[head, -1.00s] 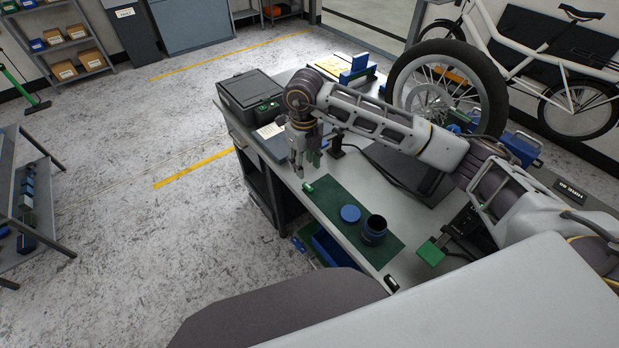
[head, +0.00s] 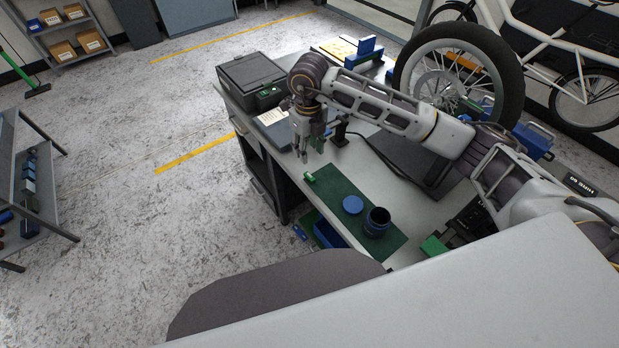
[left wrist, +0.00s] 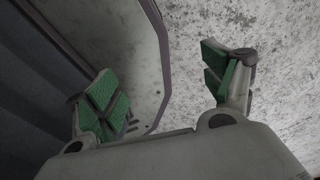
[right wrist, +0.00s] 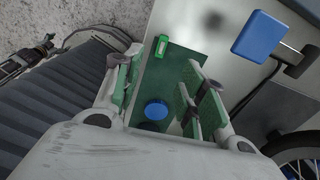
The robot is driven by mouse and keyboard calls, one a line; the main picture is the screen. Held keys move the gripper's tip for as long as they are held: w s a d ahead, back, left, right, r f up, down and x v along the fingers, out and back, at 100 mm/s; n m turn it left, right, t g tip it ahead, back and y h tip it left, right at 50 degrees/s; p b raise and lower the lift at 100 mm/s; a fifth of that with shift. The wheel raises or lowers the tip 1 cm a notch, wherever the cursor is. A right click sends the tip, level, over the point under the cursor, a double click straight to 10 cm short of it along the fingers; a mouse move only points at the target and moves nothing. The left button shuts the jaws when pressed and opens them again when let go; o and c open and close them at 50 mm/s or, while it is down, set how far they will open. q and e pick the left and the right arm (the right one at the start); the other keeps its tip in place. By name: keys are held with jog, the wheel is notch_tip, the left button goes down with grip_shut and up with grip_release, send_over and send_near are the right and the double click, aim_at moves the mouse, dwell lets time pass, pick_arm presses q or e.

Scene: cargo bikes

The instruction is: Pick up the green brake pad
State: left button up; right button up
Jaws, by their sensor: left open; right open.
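A small green block (head: 309,177), which looks like the brake pad, lies at the far-left end of the dark green mat (head: 335,190) on the workbench. In the right wrist view the green block (right wrist: 162,44) lies on the mat, beyond the fingertips. My right gripper (head: 312,155) hangs fingers-down above the bench near that end of the mat. It is open and empty, and its fingers spread apart in the right wrist view (right wrist: 160,72). My left gripper (left wrist: 158,62) is open and empty over the floor. It is outside the head view.
A blue disc (head: 352,205) and an open dark jar (head: 377,221) stand on the mat. Another green piece (head: 433,245) is at the right. A black box (head: 250,80) and a wheel (head: 458,80) are farther back. A blue block (right wrist: 261,37) is on a stand.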

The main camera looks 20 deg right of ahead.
aim_at(310, 175)
notch_tip(310, 175, down, 4)
jog(key=shift+f+b, duration=0.15)
jog(key=shift+b, duration=0.8)
jog(key=shift+f, duration=0.35)
jog(key=shift+f+b, duration=0.65)
jog(key=shift+f, duration=0.45)
jog(key=shift+d+f+b, duration=0.1)
jog(key=shift+f+b, duration=0.3)
jog(key=shift+f, duration=0.3)
jog(key=shift+d+f+b, duration=0.1)
jog(key=shift+f+b, duration=0.65)
jog(key=shift+f, duration=1.1)
pick_arm(q)
jog(key=w+a+f, duration=0.3)
jog(key=a+f, duration=0.2)
jog(key=shift+w+f+y, duration=0.15)
jog(key=shift+f+y, duration=0.15)
jog(key=shift+f, duration=0.05)
